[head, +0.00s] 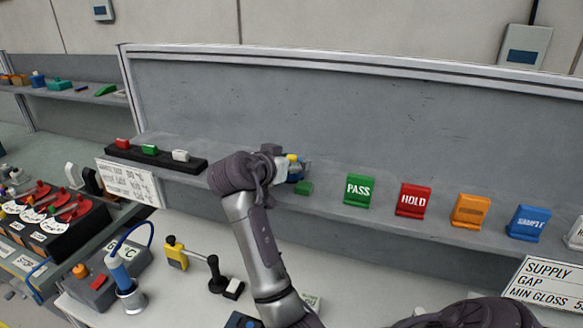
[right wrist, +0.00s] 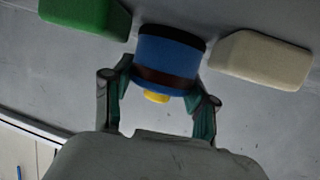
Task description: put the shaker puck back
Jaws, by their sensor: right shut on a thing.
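The shaker puck, a blue cylinder (right wrist: 170,52) with a dark band and a small yellow knob, sits between the fingers of my right gripper (right wrist: 162,80) in the right wrist view. The fingers are shut on its sides. In the head view my right gripper (head: 290,168) is at the grey shelf (head: 330,205), and a bit of blue and yellow shows there, partly hidden by the wrist. I cannot tell whether the puck touches the shelf. My left gripper is not in view.
A green block (right wrist: 88,14) and a cream block (right wrist: 262,60) lie close on either side of the puck. Right along the shelf stand a green PASS sign (head: 359,190), a red HOLD sign (head: 412,200), an orange sign (head: 470,210) and a blue SAMPLE sign (head: 527,222). A black rack (head: 155,157) is left.

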